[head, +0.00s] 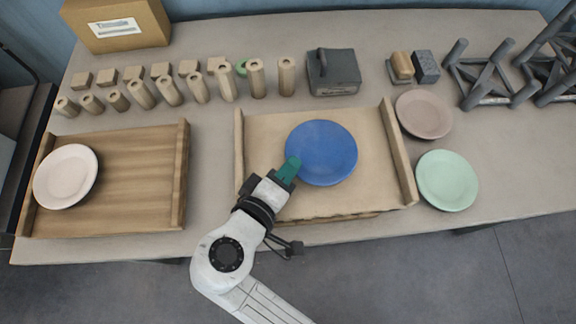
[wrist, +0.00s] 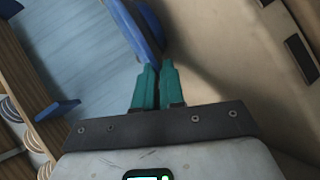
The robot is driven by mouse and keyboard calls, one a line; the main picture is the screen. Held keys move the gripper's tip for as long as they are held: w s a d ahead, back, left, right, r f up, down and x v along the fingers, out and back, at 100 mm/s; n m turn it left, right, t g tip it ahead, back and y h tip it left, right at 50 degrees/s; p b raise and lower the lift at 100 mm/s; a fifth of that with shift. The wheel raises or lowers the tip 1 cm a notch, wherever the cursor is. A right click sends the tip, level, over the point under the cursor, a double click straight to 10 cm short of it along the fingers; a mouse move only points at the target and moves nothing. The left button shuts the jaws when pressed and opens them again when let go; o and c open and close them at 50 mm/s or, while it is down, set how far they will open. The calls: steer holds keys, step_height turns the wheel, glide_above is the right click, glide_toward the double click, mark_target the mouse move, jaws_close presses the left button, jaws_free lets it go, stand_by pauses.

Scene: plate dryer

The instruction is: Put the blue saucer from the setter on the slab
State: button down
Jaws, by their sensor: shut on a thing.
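The blue saucer (head: 321,153) is over the middle board, a pale tan board (head: 270,190) with a raised rail on each side. My gripper (head: 289,168), with teal fingers, is shut on the saucer's near left rim. In the wrist view, the saucer (wrist: 138,28) shows nearly edge-on between the fingertips (wrist: 157,72). I cannot tell how far it is above the board, or whether it touches. A darker wooden board (head: 140,185) with side rails lies at left, holding a pale pink saucer (head: 66,176). Which board is the slab or setter is not marked.
A brownish saucer (head: 424,114) and a mint saucer (head: 447,180) lie right of the middle board. Behind stand several wooden posts (head: 170,90), a dark grey block (head: 333,72) and grey lattice frames (head: 490,75). A cardboard box (head: 115,25) is at back left.

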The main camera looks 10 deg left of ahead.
steer(key=shift+f, duration=0.15)
steer(key=c, duration=1.2)
jaws_free()
steer(key=shift+c, duration=0.2)
steer(key=shift+r, duration=0.25)
steer(key=v, duration=1.2)
steer(key=shift+b, duration=0.4)
steer(key=shift+a+f, duration=0.1)
